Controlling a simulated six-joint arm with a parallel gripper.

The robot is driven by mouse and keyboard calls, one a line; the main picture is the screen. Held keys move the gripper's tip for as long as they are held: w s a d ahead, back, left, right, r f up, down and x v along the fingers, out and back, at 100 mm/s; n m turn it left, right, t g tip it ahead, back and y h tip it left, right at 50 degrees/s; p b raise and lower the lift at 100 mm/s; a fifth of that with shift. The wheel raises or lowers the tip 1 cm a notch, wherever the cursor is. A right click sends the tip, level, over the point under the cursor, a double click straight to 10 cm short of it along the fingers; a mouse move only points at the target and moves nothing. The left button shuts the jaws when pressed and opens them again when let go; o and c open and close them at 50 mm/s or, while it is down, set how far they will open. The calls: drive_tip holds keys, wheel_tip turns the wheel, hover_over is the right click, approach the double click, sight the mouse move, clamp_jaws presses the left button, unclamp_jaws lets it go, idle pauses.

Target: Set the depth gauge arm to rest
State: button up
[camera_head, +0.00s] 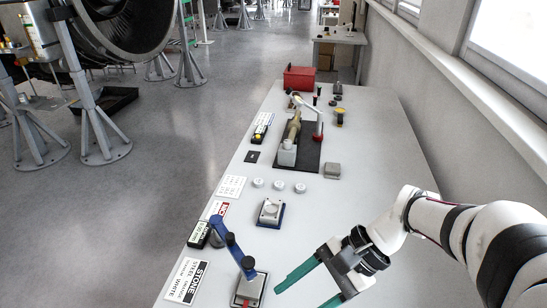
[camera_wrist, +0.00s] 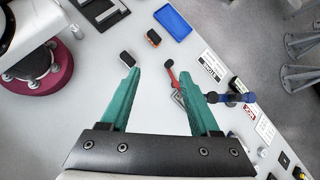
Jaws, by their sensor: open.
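A blue lever arm (camera_head: 235,253) stands tilted on a small framed grey base (camera_head: 249,290) with a red mark, near the front of the bench in the head view. It looks like the depth gauge arm. In the wrist view the blue arm (camera_wrist: 232,98) reaches right from near the right finger, and a red piece (camera_wrist: 171,74) lies by the grey base (camera_wrist: 180,98), between the fingers. The right finger hides part of this. My gripper (camera_head: 299,299) has teal fingers spread apart, right of the base in the head view. It is open and empty.
The grey bench (camera_head: 370,150) holds a dial block (camera_head: 270,212), several white discs, a fixture on a black mat (camera_head: 310,160) and a red box (camera_head: 299,78). Labels lie along the left edge. A blue tray (camera_wrist: 173,22) shows in the wrist view. The bench's right side is mostly clear.

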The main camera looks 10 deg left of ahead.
drive_tip(key=w+a+f+m+y, duration=0.2)
drive_tip(key=w+f+y, duration=0.1)
drive_tip(key=w, duration=0.3)
drive_tip(key=w+a+f+m+y, duration=0.2)
drive_tip(key=w, duration=0.3)
drive_tip(key=m+t+y, duration=0.4)
drive_tip(key=m+y, duration=0.1)
approach(230, 236)
drive_tip(key=a, duration=0.6)
drive_tip(key=a+f, duration=0.1)
drive_tip(key=a, duration=0.3)
drive_tip(key=shift+w+a, duration=0.1)
drive_tip(key=shift+w, duration=0.1)
clamp_jaws()
